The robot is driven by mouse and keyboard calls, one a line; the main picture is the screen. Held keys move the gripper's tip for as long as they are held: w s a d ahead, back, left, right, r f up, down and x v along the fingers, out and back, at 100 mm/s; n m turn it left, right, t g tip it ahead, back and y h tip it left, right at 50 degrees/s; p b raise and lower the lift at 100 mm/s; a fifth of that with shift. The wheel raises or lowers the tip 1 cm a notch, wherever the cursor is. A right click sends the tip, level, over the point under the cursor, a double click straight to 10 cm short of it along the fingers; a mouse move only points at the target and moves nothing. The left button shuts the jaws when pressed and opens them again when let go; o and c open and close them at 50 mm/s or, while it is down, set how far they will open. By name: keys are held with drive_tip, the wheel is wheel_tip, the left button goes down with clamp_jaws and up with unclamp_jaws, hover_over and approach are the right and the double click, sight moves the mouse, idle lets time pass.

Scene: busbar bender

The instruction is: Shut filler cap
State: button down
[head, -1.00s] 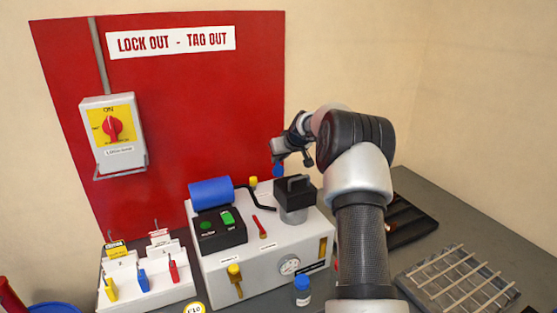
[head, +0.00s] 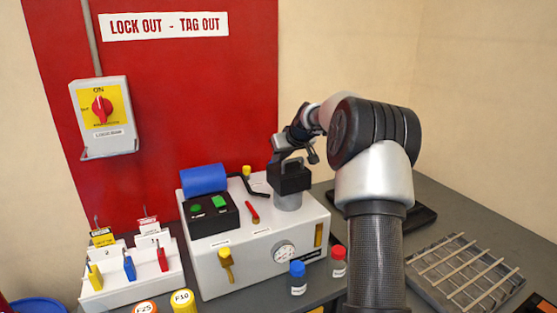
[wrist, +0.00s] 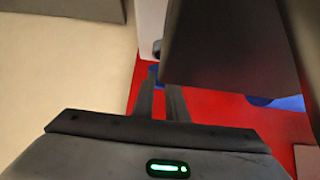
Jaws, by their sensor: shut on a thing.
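My gripper (head: 278,150) is at the back of the white bender machine (head: 230,263), just behind and above the black block on the grey cylinder (head: 288,198). In the wrist view the two fingers (wrist: 158,82) are close together. A small piece of blue (wrist: 157,70) shows at their tips; it looks like a blue cap, but most of it is hidden. In the head view the black block hides the fingertips and this blue thing. I cannot tell whether it touches a filler opening. A small yellow part (head: 246,171) stands at the machine's back edge.
The black block (head: 290,178) stands close to my fingers and fills much of the wrist view. A blue cylinder (head: 204,180) and bent black lever lie to the left. A blue-capped bottle (head: 298,280) and red-capped bottle (head: 338,262) stand in front. The red board rises behind.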

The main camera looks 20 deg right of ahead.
drive_tip(key=shift+s+d+f+b, duration=0.1)
drive_tip(key=shift+s+f+b, duration=0.4)
drive_tip(key=shift+f, duration=0.55)
drive_tip(key=shift+s, duration=0.1)
drive_tip(key=c, duration=1.8)
unclamp_jaws()
drive_tip(key=shift+o, duration=0.2)
drive_tip(key=shift+w+r, duration=0.2)
drive_tip(key=shift+r, duration=0.1)
drive_tip(key=shift+s+r, duration=0.1)
drive_tip(key=shift+r, duration=0.1)
drive_tip(key=v, duration=1.7)
drive_tip(key=shift+p, duration=0.35)
drive_tip(key=shift+a, duration=0.2)
